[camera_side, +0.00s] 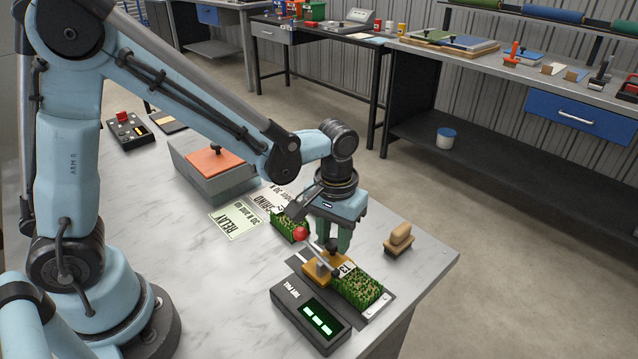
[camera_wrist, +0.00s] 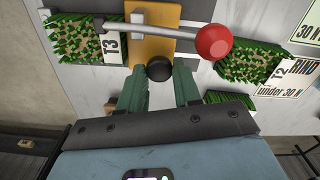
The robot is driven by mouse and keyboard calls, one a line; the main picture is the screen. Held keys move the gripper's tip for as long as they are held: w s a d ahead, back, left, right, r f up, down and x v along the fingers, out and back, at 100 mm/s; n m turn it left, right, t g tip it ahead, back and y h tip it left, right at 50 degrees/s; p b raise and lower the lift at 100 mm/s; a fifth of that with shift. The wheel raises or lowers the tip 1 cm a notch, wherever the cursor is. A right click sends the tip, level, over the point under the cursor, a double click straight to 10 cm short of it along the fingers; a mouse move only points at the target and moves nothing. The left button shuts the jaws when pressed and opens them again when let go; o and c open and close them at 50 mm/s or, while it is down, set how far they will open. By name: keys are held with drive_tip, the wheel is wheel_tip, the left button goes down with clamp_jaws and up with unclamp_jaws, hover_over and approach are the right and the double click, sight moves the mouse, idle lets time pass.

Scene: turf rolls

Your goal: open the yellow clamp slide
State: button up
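The yellow clamp slide (camera_side: 317,273) sits on a dark plate at the front of the bench, beside the turf piece tagged T3 (camera_side: 358,289). In the wrist view the yellow clamp slide (camera_wrist: 148,52) lies ahead of my fingers, with a black knob (camera_wrist: 159,67) at its near edge. A metal lever with a red ball (camera_wrist: 213,41) crosses over the slide. My gripper (camera_wrist: 160,84) has its two green fingers apart, with the knob seen between their tips; contact is not clear. In the side view my gripper (camera_side: 340,248) is low, just behind the slide.
A black box with a lit green display (camera_side: 312,316) stands in front of the slide. Another turf piece (camera_side: 289,226) and printed cards (camera_side: 236,219) lie behind it. A wooden-handled brush (camera_side: 398,240) is to the right. A grey box with an orange top (camera_side: 213,165) stands farther back.

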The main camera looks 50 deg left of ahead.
clamp_jaws()
drive_tip(key=a, duration=0.3)
drive_tip(key=shift+a, duration=0.2)
drive_tip(key=shift+o, duration=1.2)
unclamp_jaws()
drive_tip(key=shift+r, duration=0.1)
wheel_tip(320, 180, up, 12)
drive_tip(key=shift+s, duration=0.1)
